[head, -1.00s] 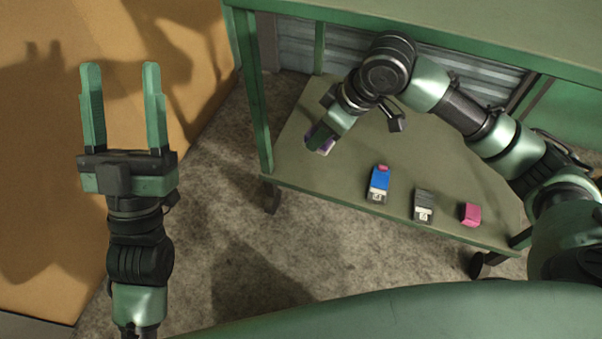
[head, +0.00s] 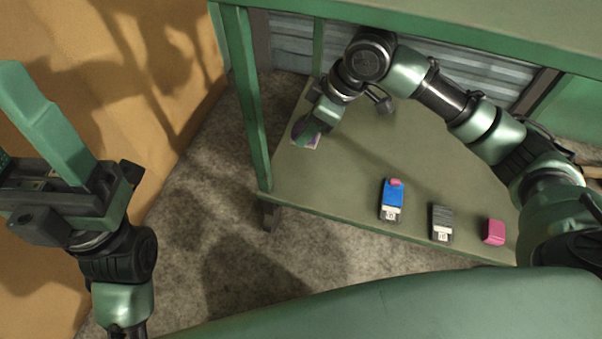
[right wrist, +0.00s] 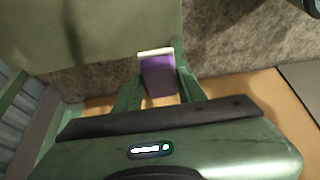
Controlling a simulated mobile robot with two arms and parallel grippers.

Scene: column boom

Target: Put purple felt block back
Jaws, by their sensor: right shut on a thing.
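The purple felt block (right wrist: 158,76), with a pale edge, sits between the fingers of my right gripper (right wrist: 156,72) in the right wrist view. In the head view only a bit of the purple block (head: 313,142) shows under my right gripper (head: 309,133), at the left end of the green lower shelf (head: 340,175). I cannot tell whether the block touches the shelf. My left gripper (head: 45,122) is empty at the left edge of the head view, with one finger in plain view and the other mostly cut off.
A blue block with a pink top (head: 391,199), a dark block with a pale label (head: 441,223) and a pink block (head: 493,232) stand along the shelf's front edge. A green post (head: 252,110) rises near my right gripper. The shelf's middle is clear.

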